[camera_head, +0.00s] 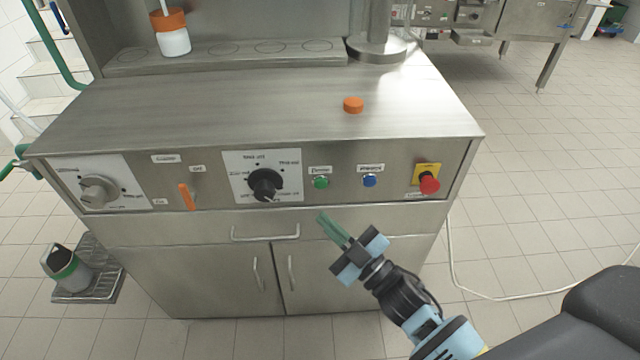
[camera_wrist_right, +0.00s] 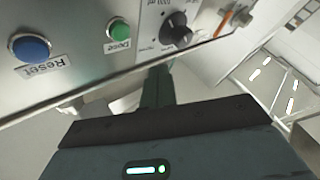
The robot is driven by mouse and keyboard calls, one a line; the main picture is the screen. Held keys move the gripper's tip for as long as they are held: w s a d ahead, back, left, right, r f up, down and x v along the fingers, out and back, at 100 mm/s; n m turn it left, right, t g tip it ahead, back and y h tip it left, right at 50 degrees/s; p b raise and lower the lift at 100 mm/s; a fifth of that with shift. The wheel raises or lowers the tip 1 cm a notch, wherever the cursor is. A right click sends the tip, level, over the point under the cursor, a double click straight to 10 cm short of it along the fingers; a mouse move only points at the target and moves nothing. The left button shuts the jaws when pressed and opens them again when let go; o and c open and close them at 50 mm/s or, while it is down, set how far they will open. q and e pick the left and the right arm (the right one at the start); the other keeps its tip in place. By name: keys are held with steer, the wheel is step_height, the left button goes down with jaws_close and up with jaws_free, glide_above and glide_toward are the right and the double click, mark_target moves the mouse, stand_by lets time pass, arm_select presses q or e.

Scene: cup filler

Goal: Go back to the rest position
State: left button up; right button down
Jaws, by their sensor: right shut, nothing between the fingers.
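My right gripper (camera_head: 333,231) is shut and empty in the head view. Its green fingers point up and left, in front of the cabinet just below the control panel. In the right wrist view its green fingers (camera_wrist_right: 158,88) show below the panel edge, with the blue Reset button (camera_wrist_right: 30,47), the green Dose button (camera_wrist_right: 118,31) and the black dial (camera_wrist_right: 177,30) beyond. The green button (camera_head: 321,182) and blue button (camera_head: 370,180) are above the gripper in the head view, apart from it. My left gripper is not in view.
The steel filler machine (camera_head: 240,100) stands in front of me. A white cup with an orange band (camera_head: 174,40) is on its back ledge and an orange cap (camera_head: 353,105) on its top. A red emergency knob (camera_head: 429,184) is at the right. Tiled floor (camera_head: 540,150) is open at the right.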

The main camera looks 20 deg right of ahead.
stand_by(0.4)
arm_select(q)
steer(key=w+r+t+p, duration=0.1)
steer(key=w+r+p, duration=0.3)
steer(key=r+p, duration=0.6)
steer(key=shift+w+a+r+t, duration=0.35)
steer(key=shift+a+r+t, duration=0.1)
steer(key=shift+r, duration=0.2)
arm_select(e)
steer(key=s+d+f+m+g+h, duration=0.1)
steer(key=s+f+m+g+h, duration=0.1)
steer(key=s, duration=0.9)
steer(key=s+d+f+m+g+h, duration=0.2)
steer(key=s+f, duration=0.4)
steer(key=s, duration=0.5)
steer(key=s+d+f+m+g+h, duration=0.1)
steer(key=s+f+m+g+h, duration=0.2)
steer(key=s, duration=0.7)
steer(key=f+m+g, duration=0.1)
steer(key=m+g, duration=0.1)
steer(key=g, duration=0.1)
steer(key=shift+s+d+f+h, duration=0.2)
steer(key=shift+s+f+h, duration=0.1)
steer(key=shift+s+h, duration=0.1)
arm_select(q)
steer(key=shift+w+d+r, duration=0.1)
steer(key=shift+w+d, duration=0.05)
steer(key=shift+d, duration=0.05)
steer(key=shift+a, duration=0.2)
